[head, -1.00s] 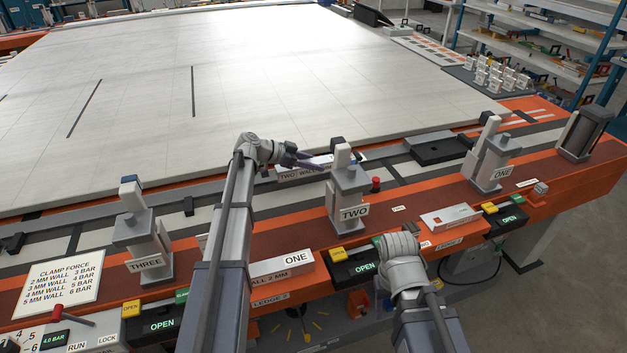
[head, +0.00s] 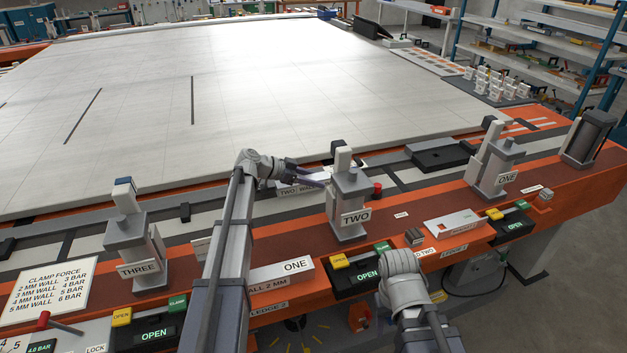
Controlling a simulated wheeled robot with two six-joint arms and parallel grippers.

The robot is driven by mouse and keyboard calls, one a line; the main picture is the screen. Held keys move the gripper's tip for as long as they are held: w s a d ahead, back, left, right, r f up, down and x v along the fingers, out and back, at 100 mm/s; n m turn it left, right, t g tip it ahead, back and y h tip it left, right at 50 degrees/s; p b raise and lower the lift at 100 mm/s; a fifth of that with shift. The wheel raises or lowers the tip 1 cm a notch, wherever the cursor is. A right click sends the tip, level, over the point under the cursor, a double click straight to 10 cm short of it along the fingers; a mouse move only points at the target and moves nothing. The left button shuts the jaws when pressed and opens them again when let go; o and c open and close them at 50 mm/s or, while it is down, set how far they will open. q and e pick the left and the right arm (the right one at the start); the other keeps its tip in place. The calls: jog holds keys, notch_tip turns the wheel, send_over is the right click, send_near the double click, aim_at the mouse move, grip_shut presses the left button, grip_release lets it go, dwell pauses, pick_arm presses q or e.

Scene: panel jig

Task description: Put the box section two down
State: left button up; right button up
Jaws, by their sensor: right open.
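Box section two (head: 296,189) is a pale bar marked TWO, seen beyond and left of the grey clamp post marked TWO (head: 349,195). Its right part is partly hidden by that post. My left gripper (head: 312,178) has its dark purplish fingers at the top of the bar and appears shut on it, low over the pale strip by the panel. I cannot tell whether the bar touches the strip below. My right gripper (head: 401,262) is open over the front ledge, right of the OPEN box; its fingers are mostly hidden by the wrist.
Clamp posts THREE (head: 133,240) and ONE (head: 497,165) stand on the orange bench at either side. A white box section ONE (head: 281,277) lies on the front ledge beside my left arm. A red knob (head: 377,189) sits right of post TWO. The large pale panel (head: 250,90) behind is clear.

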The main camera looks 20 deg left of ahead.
pick_arm(q)
jog(key=o, duration=0.3)
jog(key=shift+o, duration=0.2)
jog(key=shift+r, duration=0.25)
jog(key=p+v, duration=0.5)
jog(key=v, duration=0.6)
jog(key=shift+p, duration=0.4)
jog(key=shift+s+a+r, duration=0.2)
jog(key=shift+s+a, duration=0.05)
jog(key=shift+a, duration=0.1)
